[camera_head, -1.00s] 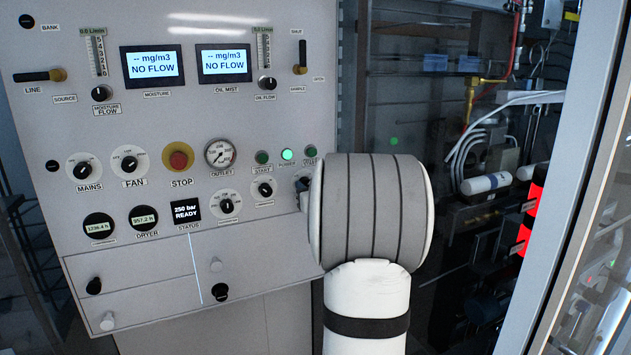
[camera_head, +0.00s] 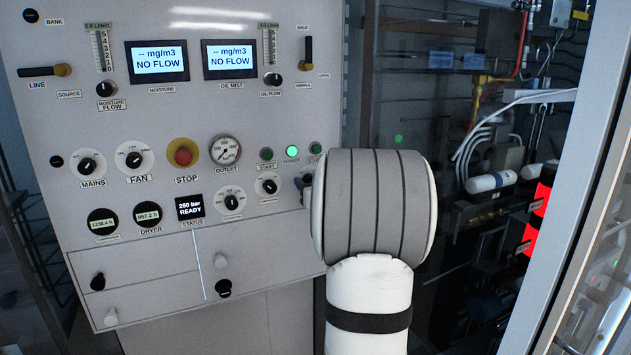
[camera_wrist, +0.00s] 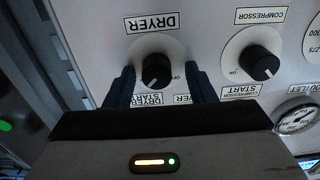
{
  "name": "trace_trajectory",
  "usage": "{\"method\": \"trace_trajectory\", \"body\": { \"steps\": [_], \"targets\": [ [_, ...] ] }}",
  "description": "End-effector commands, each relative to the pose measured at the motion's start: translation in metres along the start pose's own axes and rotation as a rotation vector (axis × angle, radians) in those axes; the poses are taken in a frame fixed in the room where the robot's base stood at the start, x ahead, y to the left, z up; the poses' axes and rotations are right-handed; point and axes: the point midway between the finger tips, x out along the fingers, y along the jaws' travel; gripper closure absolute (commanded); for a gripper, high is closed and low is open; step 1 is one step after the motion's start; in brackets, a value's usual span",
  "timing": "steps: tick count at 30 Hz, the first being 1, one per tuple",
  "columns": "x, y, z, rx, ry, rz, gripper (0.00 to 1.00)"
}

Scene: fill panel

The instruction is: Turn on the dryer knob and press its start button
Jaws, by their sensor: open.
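The black dryer knob (camera_wrist: 157,70) sits on a white round dial under an upside-down DRYER label in the wrist view. My gripper (camera_wrist: 160,88) is open, with one dark finger on each side of the knob. I cannot tell whether the fingers touch it. DRYER START labels (camera_wrist: 150,99) show just below the dial, partly covered by my gripper; the button beside them is hidden in this view. In the head view, the green dryer start button (camera_head: 316,148) is just above my arm.
The compressor knob (camera_wrist: 260,63) is right of my gripper in the wrist view, with a gauge (camera_wrist: 295,119) below it. In the head view, a lit green power light (camera_head: 291,152), compressor start button (camera_head: 266,154) and red stop button (camera_head: 183,157) are on the panel.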

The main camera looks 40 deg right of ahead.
Motion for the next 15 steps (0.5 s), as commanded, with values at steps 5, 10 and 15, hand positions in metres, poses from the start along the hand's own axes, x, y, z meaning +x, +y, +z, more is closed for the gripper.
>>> {"method": "trace_trajectory", "body": {
  "steps": [5, 10, 15],
  "targets": [
    [-0.004, 0.003, 0.001, 0.001, -0.001, 0.002, 0.50],
    [-0.021, 0.002, 0.002, 0.001, 0.000, 0.003, 0.50],
    [-0.050, 0.001, 0.002, -0.001, 0.000, 0.004, 0.50]
  ]
}}
